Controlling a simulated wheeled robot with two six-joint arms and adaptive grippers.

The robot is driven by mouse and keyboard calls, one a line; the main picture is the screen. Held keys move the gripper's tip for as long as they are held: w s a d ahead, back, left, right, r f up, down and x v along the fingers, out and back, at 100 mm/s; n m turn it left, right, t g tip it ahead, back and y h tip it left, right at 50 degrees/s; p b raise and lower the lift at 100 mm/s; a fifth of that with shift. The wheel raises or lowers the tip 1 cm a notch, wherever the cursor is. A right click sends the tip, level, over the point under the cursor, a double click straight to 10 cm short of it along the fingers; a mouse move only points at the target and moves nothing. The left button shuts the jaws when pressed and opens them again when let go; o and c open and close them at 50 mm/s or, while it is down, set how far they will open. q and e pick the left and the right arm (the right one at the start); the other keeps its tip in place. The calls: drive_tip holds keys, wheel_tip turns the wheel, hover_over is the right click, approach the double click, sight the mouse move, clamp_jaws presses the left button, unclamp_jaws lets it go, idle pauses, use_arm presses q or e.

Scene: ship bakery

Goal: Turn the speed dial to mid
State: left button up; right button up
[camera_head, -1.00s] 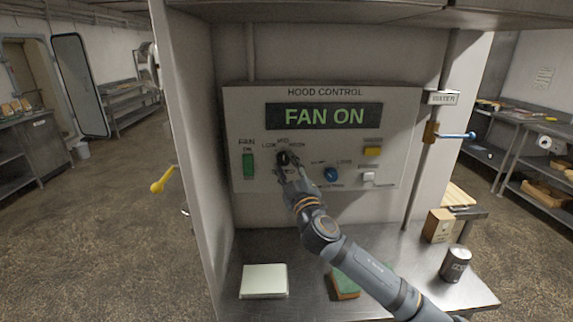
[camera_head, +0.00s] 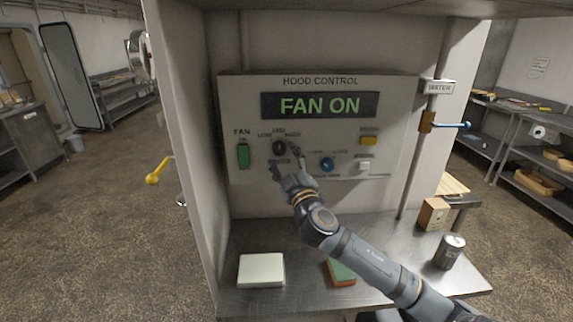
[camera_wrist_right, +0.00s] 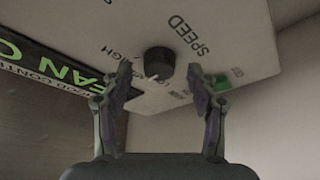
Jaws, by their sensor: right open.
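The speed dial (camera_head: 279,148) is a round black knob on the hood control panel (camera_head: 235,120), with low, mid and high lettering around it. In the right wrist view the dial (camera_wrist_right: 159,62) shows a white pointer mark on its lower edge; I cannot tell for sure which label it points at. My right gripper (camera_head: 285,161) is open just in front of the dial and below it. In the wrist view its fingers (camera_wrist_right: 160,75) stand apart on either side of the dial, with gaps, not gripping it. My left gripper is not in view.
The panel has a FAN ON display (camera_head: 320,105), a green fan switch (camera_head: 243,155), a blue knob (camera_head: 327,164), a yellow button (camera_head: 369,141) and a white switch (camera_head: 364,166). On the counter below are a white box (camera_head: 261,270), a sponge (camera_head: 341,272) and a can (camera_head: 449,252).

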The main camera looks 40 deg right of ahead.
drive_tip(key=v, duration=0.6)
drive_tip(key=shift+s+a, duration=0.15)
drive_tip(key=shift+s, duration=0.05)
drive_tip(key=shift+f, duration=0.1)
